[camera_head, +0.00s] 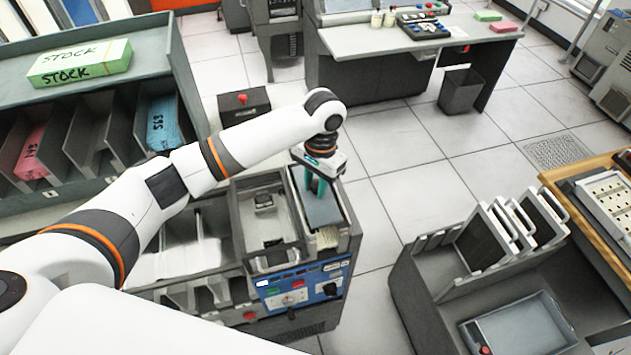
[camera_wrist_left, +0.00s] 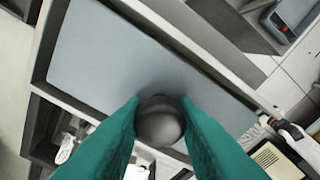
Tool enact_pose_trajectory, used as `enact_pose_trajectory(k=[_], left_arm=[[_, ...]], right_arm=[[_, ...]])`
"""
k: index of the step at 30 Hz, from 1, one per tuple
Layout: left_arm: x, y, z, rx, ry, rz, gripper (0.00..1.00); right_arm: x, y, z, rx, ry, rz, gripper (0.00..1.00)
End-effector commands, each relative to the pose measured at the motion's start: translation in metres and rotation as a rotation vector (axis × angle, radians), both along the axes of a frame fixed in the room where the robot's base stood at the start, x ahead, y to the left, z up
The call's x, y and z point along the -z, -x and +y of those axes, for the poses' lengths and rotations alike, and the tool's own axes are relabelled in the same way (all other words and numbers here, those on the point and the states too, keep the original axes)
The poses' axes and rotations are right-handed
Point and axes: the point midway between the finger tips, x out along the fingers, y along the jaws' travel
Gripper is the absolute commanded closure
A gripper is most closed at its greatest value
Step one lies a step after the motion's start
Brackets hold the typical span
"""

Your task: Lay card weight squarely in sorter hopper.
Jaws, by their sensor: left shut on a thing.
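The card weight is a flat blue-grey plate (camera_head: 323,209) with a dark round knob (camera_wrist_left: 160,122). My left gripper (camera_head: 317,186) has teal fingers and is shut on the knob from above. The plate also fills much of the left wrist view (camera_wrist_left: 115,65). The sorter hopper (camera_head: 350,222) is the open bay at the right end of the grey sorter, and the plate lies between its walls as seen from above. Pale cards (camera_head: 326,238) show at the plate's near end. The underside of the plate is hidden, so I cannot tell whether it rests on cards.
The sorter has a blue control panel (camera_head: 303,287) in front and pockets to the left. A stock shelf (camera_head: 150,62) stands at left, with a green stock box (camera_head: 80,64) on top. A grey cart (camera_head: 425,300) stands at right, across a strip of clear floor.

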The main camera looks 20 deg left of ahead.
Motion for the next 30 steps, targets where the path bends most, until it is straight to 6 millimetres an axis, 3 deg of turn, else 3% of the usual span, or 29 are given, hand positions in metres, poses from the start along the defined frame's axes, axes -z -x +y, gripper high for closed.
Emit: enact_pose_trajectory(k=[8,30], left_arm=[[0.008,0.0,0.0,0.0,0.0,-0.001,1.0],[0.062,0.0,0.0,0.001,0.0,-0.001,1.0]], right_arm=[[0.002,0.0,0.0,0.0,0.0,0.0,0.52],[0.015,0.0,0.0,0.0,0.001,0.0,0.52]])
